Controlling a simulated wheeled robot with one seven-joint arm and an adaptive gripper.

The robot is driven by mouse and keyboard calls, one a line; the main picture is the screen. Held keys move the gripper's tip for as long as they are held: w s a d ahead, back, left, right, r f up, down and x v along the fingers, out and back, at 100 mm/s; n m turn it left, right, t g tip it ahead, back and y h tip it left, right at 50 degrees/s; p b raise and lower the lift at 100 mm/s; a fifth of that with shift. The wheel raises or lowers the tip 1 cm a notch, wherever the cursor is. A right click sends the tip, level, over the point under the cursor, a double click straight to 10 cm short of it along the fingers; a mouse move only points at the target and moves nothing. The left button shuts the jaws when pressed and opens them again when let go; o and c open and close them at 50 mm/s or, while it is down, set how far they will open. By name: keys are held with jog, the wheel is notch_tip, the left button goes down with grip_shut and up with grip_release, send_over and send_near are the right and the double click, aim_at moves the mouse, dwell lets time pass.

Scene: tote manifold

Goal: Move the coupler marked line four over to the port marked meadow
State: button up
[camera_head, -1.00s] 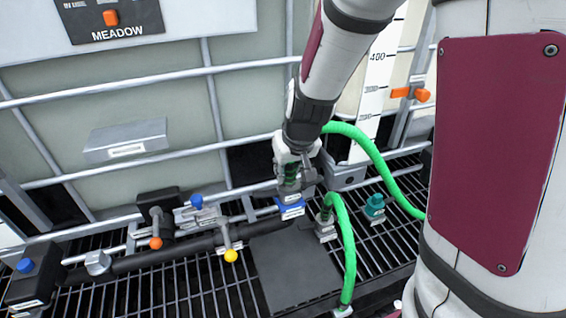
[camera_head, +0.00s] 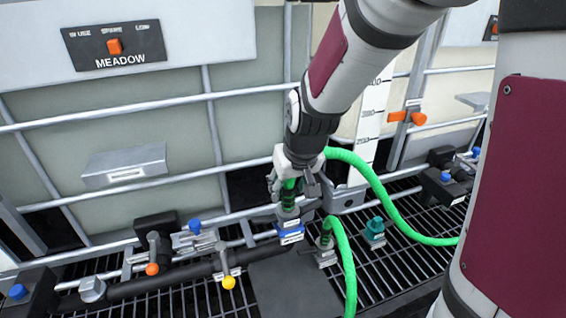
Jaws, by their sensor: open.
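A grey coupler (camera_head: 288,213) with a green hose end stands upright on a blue-collared port (camera_head: 290,238) at the manifold. Its label is too small to read. My gripper (camera_head: 298,187) is open around the green hose end just above the coupler; the fingers partly hide it, and I cannot tell whether they touch it. A second coupler (camera_head: 326,255) with a green hose (camera_head: 347,265) stands to the right. The MEADOW sign (camera_head: 127,60) is on the white panel at upper left. Which port bears the meadow mark is not clear.
A teal-capped fitting (camera_head: 374,231) stands to the right. A green hose (camera_head: 395,205) arcs behind my gripper. Dark grating (camera_head: 400,275) lies below.

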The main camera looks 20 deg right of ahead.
jog(key=v, duration=0.8)
jog(key=shift+r, duration=0.15)
jog(key=s+r, duration=0.3)
jog(key=s, duration=0.5)
jog(key=s+r+t, duration=0.1)
jog(key=s+r, duration=0.2)
jog(key=s, duration=0.6)
jog(key=shift+r, duration=0.4)
